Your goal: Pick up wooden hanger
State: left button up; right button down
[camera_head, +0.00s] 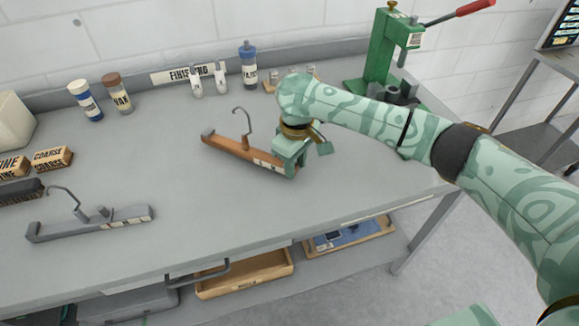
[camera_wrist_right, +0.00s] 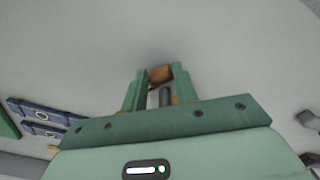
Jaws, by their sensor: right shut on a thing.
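The wooden hanger (camera_head: 233,146), brown with a grey metal hook, is at the middle of the grey workbench (camera_head: 165,185) in the head view. My right gripper (camera_head: 287,166) is shut on its right end and hides part of that end. In the right wrist view a brown piece of the hanger (camera_wrist_right: 161,74) shows between the fingers of my right gripper (camera_wrist_right: 160,80). I cannot tell whether the hanger touches the bench or is slightly above it. My left gripper is not in view.
A grey hanger (camera_head: 95,224) lies at the front left. Two bottles (camera_head: 118,94) and a blue bottle (camera_head: 248,64) stand at the back. A green press (camera_head: 385,50) with a red-tipped lever stands at the back right. The bench's front middle is clear.

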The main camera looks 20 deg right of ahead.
jog(key=shift+s+a+r+m+p, duration=0.55)
jog(key=shift+s+a+r+p, duration=1.45)
jog(key=shift+s+r, duration=1.3)
jog(key=shift+s+a+r+m+p, duration=0.55)
jog(key=shift+s+a+r+p, duration=1.05)
jog(key=shift+s+r+p, duration=1.5)
jog(key=s+d+r+m+b, duration=0.1)
jog(key=s+d+m+b, duration=0.1)
jog(key=d, duration=0.4)
jog(key=s+d+r+m+b, duration=0.1)
jog(key=s+d+m+b, duration=0.1)
jog(key=d, duration=0.4)
jog(key=shift+d+m+b, duration=0.35)
jog(key=shift+m+b, duration=0.15)
jog(key=shift+b, duration=0.15)
jog(key=shift+f, duration=0.1)
